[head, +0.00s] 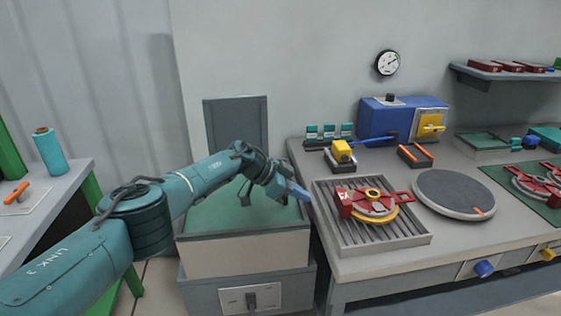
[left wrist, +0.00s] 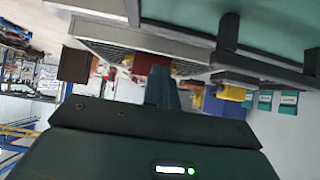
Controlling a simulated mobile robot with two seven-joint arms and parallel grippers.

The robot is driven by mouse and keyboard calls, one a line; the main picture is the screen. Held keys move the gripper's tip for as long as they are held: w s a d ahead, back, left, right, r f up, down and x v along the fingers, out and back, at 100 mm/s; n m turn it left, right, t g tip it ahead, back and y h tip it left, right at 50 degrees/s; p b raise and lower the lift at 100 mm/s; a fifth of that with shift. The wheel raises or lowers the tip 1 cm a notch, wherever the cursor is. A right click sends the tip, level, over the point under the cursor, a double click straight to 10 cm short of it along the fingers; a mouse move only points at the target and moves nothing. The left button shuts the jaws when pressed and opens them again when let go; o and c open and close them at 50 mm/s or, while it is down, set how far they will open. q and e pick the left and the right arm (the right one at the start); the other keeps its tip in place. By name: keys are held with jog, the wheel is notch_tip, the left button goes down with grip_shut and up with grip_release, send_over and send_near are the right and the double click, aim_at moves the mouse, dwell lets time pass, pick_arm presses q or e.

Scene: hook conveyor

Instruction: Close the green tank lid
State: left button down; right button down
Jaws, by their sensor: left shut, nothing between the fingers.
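The tank (head: 245,255) is a pale box with a dark rim and a green inside, standing left of the workbench. Its grey lid (head: 236,122) stands upright at the back edge, so the tank is open. My left gripper (head: 298,191) is shut and empty, above the right side of the tank near the bench edge, apart from the lid. In the left wrist view the shut fingers (left wrist: 162,88) point toward the bench, and a green surface (left wrist: 275,28) with dark bars fills the upper right. My right gripper is not in view.
On the workbench (head: 450,240), a grooved tray (head: 420,238) holds a red and yellow wheel part (head: 373,200), right of my gripper. A round grey plate (head: 453,193) lies beyond it. A blue box (head: 402,118) stands at the back. A side table (head: 50,195) is at left.

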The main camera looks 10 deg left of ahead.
pick_arm(q)
jog(key=p+v, duration=0.2)
jog(key=v, duration=0.7)
jog(key=s+d+f+n+t+h, duration=0.25)
jog(key=s+d+f, duration=0.25)
jog(key=s+d, duration=0.3)
jog(key=s+d+f+n+t+h, duration=0.1)
jog(key=s+d+f+t+h, duration=0.3)
jog(key=s+d, duration=0.4)
jog(key=s+a+f+n+y, duration=0.4)
jog(key=s+a+f+y, duration=0.2)
jog(key=s+a, duration=0.4)
jog(key=s+a+f+n+t+y, duration=0.1)
jog(key=s+a+f+n+y, duration=0.3)
jog(key=s+a+f+y, duration=0.3)
jog(key=s+a+f, duration=0.1)
jog(key=s+a, duration=0.2)
jog(key=a, duration=0.1)
jog(key=shift+s+n, duration=0.1)
jog(key=shift+n, duration=0.15)
